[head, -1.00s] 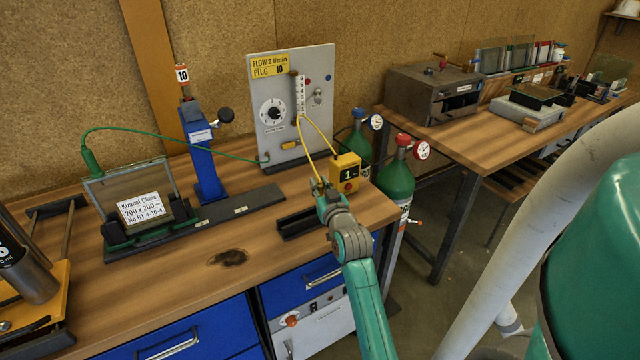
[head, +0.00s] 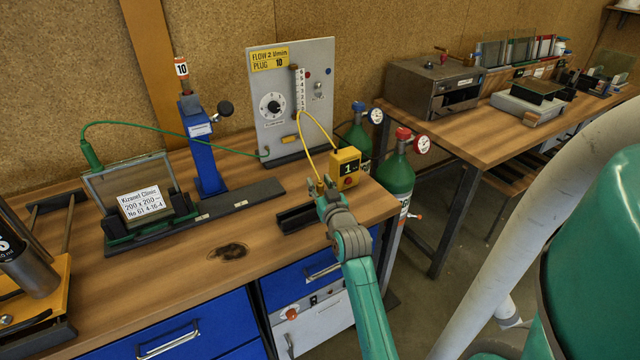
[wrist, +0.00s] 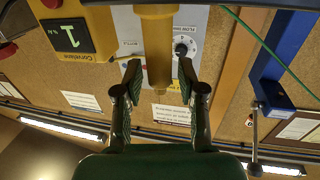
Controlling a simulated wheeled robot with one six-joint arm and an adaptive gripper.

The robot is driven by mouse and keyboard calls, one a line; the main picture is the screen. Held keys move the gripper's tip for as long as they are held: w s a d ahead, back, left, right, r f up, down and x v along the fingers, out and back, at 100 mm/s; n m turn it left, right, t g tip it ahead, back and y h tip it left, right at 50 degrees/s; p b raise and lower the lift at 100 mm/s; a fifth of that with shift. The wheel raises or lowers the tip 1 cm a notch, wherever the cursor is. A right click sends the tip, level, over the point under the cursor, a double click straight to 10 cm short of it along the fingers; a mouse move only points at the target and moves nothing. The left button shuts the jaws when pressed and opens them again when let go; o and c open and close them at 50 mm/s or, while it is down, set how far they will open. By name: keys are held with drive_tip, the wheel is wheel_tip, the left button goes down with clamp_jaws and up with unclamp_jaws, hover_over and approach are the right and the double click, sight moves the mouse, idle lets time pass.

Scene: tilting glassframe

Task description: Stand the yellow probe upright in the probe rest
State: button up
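The yellow probe shows close up in the wrist view (wrist: 158,48) as a yellow rod with a wider collar at the picture's top and a narrow end lower down. My gripper (wrist: 159,68) has one finger on each side of the rod, with thin gaps visible. In the head view my gripper (head: 321,186) is above the bench's right end, left of the yellow box; it hides most of the probe. A yellow cable (head: 326,130) runs from the grey panel towards it. A dark trough (head: 292,219), possibly the probe rest, lies just left of my gripper.
The yellow box (head: 345,170) with a "1" display is just right of my gripper. The grey flow panel (head: 318,75) stands behind. A blue stand (head: 203,155) and glass frame (head: 135,190) are further left. Green gas bottles (head: 395,175) stand off the right end.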

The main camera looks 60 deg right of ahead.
idle(0.3)
drive_tip(key=v, duration=1.2)
idle(0.4)
drive_tip(key=s+a+f+n+t+y, duration=0.1)
drive_tip(key=s+a+f+y, duration=0.15)
drive_tip(key=a, duration=0.55)
drive_tip(key=s+a+f+n+y, duration=0.15)
drive_tip(key=a+f, duration=0.25)
drive_tip(key=a, duration=0.4)
drive_tip(key=s+a+f+n+t+y, duration=0.1)
drive_tip(key=s+a+f+y, duration=0.15)
drive_tip(key=a, duration=0.45)
drive_tip(key=s+a+n+y, duration=0.5)
drive_tip(key=s+a+y, duration=0.1)
drive_tip(key=s+a, duration=0.7)
drive_tip(key=shift+a+v, duration=0.2)
drive_tip(key=shift+v, duration=1.05)
